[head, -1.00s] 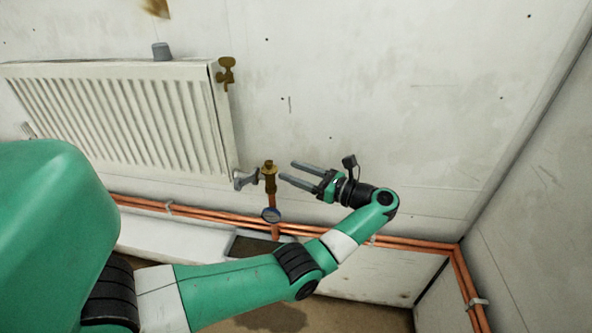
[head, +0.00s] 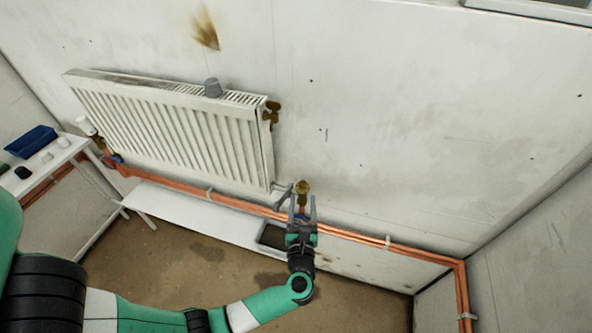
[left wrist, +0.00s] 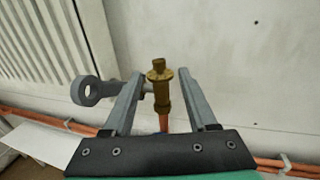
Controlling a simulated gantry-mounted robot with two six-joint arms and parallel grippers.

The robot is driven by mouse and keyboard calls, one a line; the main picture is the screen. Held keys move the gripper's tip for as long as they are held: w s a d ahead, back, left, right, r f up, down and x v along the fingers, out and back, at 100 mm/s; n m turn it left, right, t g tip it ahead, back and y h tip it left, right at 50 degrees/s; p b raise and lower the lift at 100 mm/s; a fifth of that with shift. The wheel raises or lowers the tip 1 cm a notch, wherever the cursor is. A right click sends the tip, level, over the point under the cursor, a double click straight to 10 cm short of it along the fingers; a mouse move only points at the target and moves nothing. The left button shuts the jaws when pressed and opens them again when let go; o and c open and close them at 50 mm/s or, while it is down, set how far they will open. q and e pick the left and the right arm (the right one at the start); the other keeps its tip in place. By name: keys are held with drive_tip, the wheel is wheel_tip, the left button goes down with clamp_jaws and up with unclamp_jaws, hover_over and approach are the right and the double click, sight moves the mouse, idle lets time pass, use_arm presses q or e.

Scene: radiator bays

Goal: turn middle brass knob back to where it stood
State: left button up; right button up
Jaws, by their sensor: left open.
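A brass valve with a knobbed top (head: 303,188) stands on a copper pipe at the radiator's lower right corner. In the left wrist view the brass valve (left wrist: 160,88) appears upright between my two fingers, with a gap on each side. My left gripper (head: 302,200) is open and empty, its fingers pointing at the valve; it also shows in the left wrist view (left wrist: 161,74). Another brass fitting (head: 272,114) sits at the radiator's upper right corner. I cannot tell which knob counts as the middle one. My right gripper is out of view.
A grey ring-ended part (left wrist: 90,91) sticks out left of the valve, partly behind my left finger. Copper pipes (head: 350,237) run along the wall. A shelf with a blue tray (head: 31,141) stands left.

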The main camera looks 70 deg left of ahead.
sight(303, 185)
use_arm(q)
drive_tip(key=b+x, duration=0.2)
drive_tip(key=x, duration=0.9)
drive_tip(key=shift+s, duration=0.1)
clamp_jaws()
